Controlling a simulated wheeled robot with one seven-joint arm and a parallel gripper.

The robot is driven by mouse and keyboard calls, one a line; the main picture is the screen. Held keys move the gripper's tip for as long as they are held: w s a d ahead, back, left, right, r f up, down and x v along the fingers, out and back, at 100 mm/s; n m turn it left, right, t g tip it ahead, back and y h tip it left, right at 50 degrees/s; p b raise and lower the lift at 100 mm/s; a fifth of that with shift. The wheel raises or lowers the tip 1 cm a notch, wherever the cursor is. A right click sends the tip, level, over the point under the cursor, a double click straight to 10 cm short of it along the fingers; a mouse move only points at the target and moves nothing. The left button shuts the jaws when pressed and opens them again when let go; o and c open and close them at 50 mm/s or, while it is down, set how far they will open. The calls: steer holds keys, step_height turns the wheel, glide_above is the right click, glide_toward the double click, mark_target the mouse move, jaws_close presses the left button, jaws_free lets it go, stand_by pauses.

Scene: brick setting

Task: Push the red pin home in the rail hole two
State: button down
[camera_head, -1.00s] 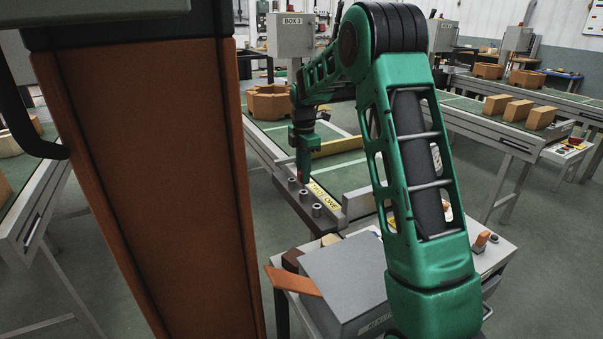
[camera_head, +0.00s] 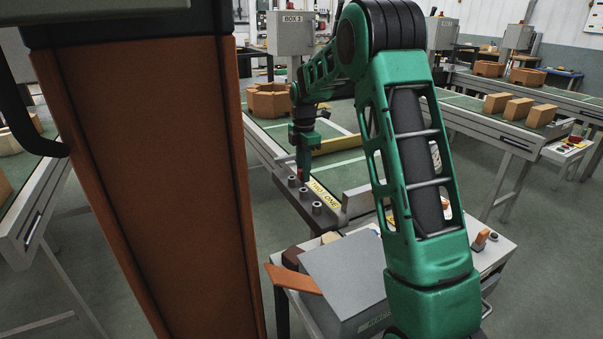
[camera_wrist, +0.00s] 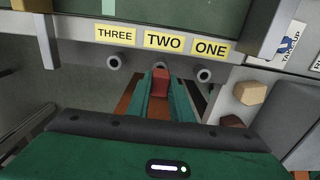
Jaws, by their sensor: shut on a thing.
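My gripper (camera_wrist: 160,95) is shut on the red pin (camera_wrist: 160,83), which shows between its green fingers in the wrist view. The pin points toward the rail and lines up in the picture below the yellow TWO label (camera_wrist: 164,41). The pin and fingers hide most of hole two, so I cannot tell whether the tip is inside it. Round grey hole collars show at hole three (camera_wrist: 113,62) on the left and hole one (camera_wrist: 203,74) on the right. In the head view my gripper (camera_head: 303,171) is by the rail (camera_head: 300,200), beside the labels.
The rail runs along the end of a green conveyor (camera_head: 276,128). A bench with a grey box (camera_head: 345,280) stands nearer me. A wooden block (camera_wrist: 250,93) lies to the right in the wrist view. An octagonal brown piece (camera_head: 268,101) rests on the conveyor behind.

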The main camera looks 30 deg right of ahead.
steer(key=shift+f, duration=1.95)
steer(key=c, duration=1.1)
jaws_free()
steer(key=shift+r, duration=2.95)
